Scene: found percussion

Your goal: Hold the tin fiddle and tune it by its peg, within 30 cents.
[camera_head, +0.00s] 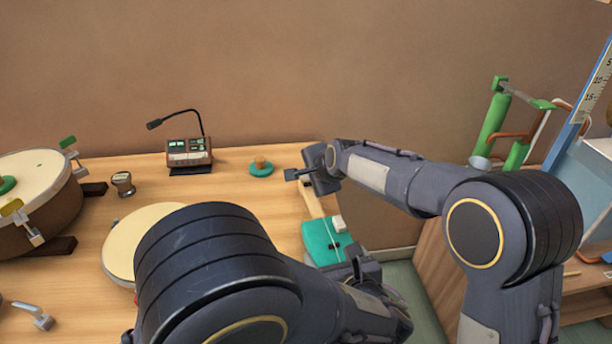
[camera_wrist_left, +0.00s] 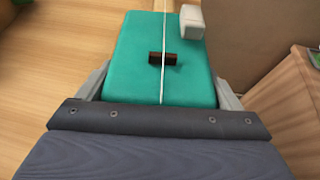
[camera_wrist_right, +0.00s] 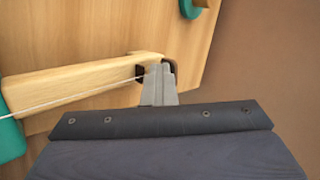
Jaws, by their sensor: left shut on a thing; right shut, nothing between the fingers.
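The tin fiddle has a teal body (camera_head: 318,238), a pale wooden neck (camera_head: 313,200), a string and a small white block on one corner. In the left wrist view the body (camera_wrist_left: 140,60) carries a dark bridge (camera_wrist_left: 163,58) under the string. My left gripper (camera_head: 350,258) is shut on the body, one finger on each side. My right gripper (camera_head: 290,174) is at the far end of the neck. In the right wrist view its closed fingers (camera_wrist_right: 158,82) are beside the neck's tip, with a dark part, perhaps the peg, (camera_wrist_right: 171,70) partly hidden behind them.
On the wooden table (camera_head: 230,175) stand a tuner-like box with a bent stalk (camera_head: 189,152), a green disc with a knob (camera_head: 261,169), a small metal-and-dark object (camera_head: 123,183) and drums (camera_head: 45,185). A green-and-copper frame (camera_head: 500,115) stands at right.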

